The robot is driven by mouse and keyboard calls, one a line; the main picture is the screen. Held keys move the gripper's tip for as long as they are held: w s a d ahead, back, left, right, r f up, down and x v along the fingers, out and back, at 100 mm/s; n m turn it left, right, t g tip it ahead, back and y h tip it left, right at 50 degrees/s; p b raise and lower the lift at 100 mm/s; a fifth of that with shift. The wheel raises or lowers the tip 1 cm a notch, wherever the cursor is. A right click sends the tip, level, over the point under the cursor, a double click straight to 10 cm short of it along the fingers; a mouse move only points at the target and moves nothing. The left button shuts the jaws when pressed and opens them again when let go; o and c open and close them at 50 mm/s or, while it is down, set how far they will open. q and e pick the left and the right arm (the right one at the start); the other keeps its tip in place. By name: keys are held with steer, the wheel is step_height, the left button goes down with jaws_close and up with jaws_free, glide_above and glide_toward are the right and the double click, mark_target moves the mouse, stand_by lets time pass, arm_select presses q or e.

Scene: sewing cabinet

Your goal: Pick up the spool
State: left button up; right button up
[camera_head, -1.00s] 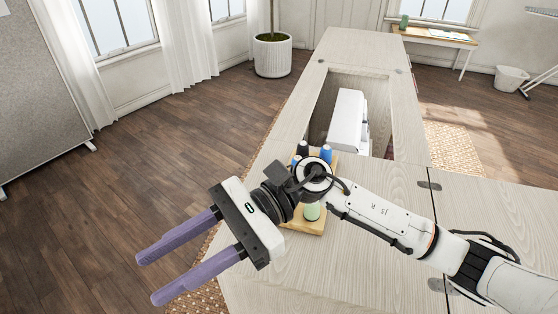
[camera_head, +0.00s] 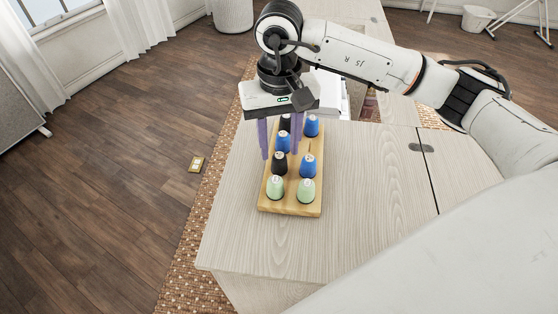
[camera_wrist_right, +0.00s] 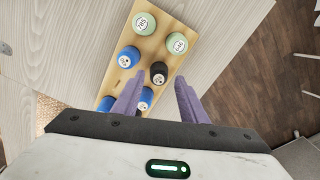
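A wooden spool rack (camera_head: 291,208) stands on the cabinet top with several upright thread spools. Two pale green spools (camera_head: 306,190) are at its near end. A black spool (camera_head: 279,162) and a blue spool (camera_head: 308,165) stand behind them, with more blue and black ones farther back. My right gripper (camera_head: 280,154) points down over the rack's left side, its purple fingers apart and nothing held. In the right wrist view, the black spool (camera_wrist_right: 158,72) shows just beyond the gap between the fingertips (camera_wrist_right: 159,78); I cannot tell the height between them. My left gripper is not in view.
The pale wood cabinet top (camera_head: 370,190) is clear right of the rack. A white machine (camera_head: 330,92) sits behind it, partly hidden by my arm. The cabinet's left edge is close to the rack. A woven rug (camera_head: 190,260) and wood floor lie beyond.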

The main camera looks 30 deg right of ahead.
mark_target(280, 158)
steer(key=f, duration=0.4)
steer(key=shift+w+d, duration=0.2)
steer(key=shift+w, duration=0.05)
steer(key=shift+f, duration=0.5)
steer(key=c, duration=0.8)
steer(key=shift+r, duration=0.15)
step_height(280, 158, up, 8)
steer(key=shift+w+r, duration=0.1)
steer(key=shift+r, duration=0.8)
